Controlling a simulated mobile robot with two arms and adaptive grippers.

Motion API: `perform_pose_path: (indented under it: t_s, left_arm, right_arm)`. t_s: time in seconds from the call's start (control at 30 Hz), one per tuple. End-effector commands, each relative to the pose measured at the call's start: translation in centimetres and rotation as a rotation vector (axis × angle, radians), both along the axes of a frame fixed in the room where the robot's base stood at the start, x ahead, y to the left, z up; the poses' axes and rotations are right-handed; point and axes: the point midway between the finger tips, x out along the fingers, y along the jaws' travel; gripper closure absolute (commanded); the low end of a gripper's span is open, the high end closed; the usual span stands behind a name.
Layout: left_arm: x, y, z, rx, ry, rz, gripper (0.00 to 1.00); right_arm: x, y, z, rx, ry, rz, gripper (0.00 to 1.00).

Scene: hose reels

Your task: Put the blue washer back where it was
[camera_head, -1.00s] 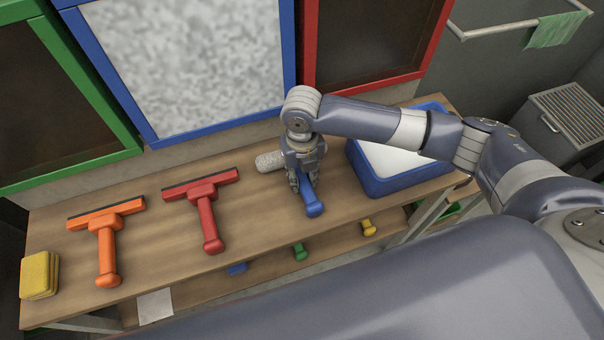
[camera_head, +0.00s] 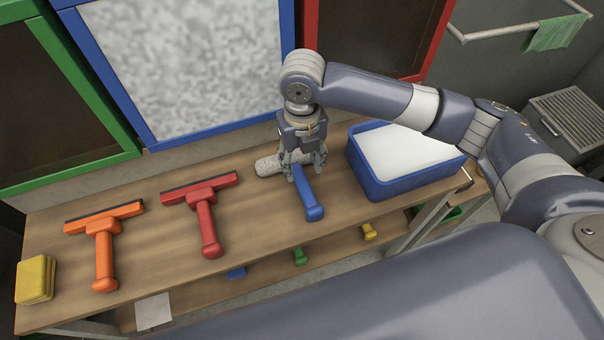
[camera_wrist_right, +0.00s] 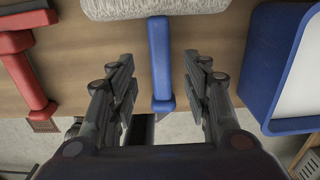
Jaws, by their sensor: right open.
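The blue washer (camera_head: 306,193) lies on the wooden shelf, its blue handle toward the front edge and its pale fluffy head (camera_head: 268,165) toward the wall. My right gripper (camera_head: 303,172) is open just above it and hides part of the head and upper handle. In the right wrist view the blue handle (camera_wrist_right: 160,60) shows between the two spread fingers, with a gap on each side, and the fluffy head (camera_wrist_right: 150,8) lies beyond. My left gripper is not in view.
A red squeegee (camera_head: 206,220) and an orange squeegee (camera_head: 104,250) lie to the left, with yellow sponges (camera_head: 36,280) at the far left. A blue tub (camera_head: 390,185) with white contents stands close on the right. Framed panels stand behind the shelf.

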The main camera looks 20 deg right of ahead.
Motion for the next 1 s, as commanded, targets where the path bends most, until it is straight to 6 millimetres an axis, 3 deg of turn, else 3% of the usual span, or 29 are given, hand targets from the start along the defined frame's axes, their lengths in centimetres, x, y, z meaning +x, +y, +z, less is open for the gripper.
perform_pose_path:
  t_s: [0.1, 0.3, 1.0]
  left_arm:
    - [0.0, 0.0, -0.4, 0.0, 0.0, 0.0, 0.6]
    - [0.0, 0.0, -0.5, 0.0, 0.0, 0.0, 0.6]
    - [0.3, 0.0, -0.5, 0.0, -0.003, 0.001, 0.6]
  right_arm:
    - [0.1, 0.0, 2.1, 0.001, -0.003, 0.0, 0.55]
    - [0.0, 0.0, 4.1, 0.0, 0.0, -0.001, 0.55]
    - [0.0, 0.0, 4.3, 0.0, 0.002, -0.001, 0.55]
